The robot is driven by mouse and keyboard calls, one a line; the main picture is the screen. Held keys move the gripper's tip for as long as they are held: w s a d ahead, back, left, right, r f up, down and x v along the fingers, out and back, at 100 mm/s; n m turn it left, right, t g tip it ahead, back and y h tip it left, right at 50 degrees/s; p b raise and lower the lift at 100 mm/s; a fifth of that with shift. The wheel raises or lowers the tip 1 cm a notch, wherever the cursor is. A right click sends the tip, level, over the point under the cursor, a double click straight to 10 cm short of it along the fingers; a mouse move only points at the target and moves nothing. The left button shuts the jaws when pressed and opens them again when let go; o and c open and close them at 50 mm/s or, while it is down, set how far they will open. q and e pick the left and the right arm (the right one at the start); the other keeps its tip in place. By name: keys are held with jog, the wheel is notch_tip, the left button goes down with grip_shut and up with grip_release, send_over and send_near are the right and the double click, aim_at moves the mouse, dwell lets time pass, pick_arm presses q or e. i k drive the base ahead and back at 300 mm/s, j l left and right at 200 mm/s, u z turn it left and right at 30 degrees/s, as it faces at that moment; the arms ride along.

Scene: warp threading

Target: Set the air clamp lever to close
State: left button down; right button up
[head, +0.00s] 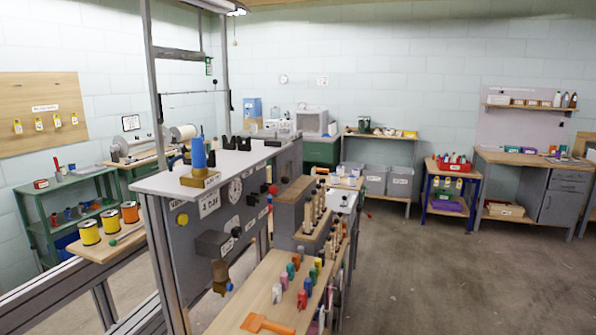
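A grey machine panel (185,260) stands in the middle of the head view, seen at an angle. It carries a yellow button (182,219), a round dial (235,191), a grey box with a black knob (236,232) and a brass fitting (220,274) with a blue tip. A red ball knob (272,189) sticks out farther along the panel. The labels are too small to read, so I cannot tell which of these is the air clamp lever or how it is set. Neither of my grippers is in view.
The floor at right (450,270) is clear.

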aim_at(285, 180)
jog(key=i+l, duration=0.35)
jog(key=i+l+u, duration=0.1)
jog(key=i+l, duration=0.2)
jog(key=l, duration=0.2)
jog(key=i+l, duration=0.65)
jog(key=l, duration=0.2)
jog(key=i+l+u, duration=0.1)
jog(key=i+l, duration=0.2)
jog(key=l, duration=0.15)
jog(key=i+l, duration=0.3)
jog(key=l, duration=0.15)
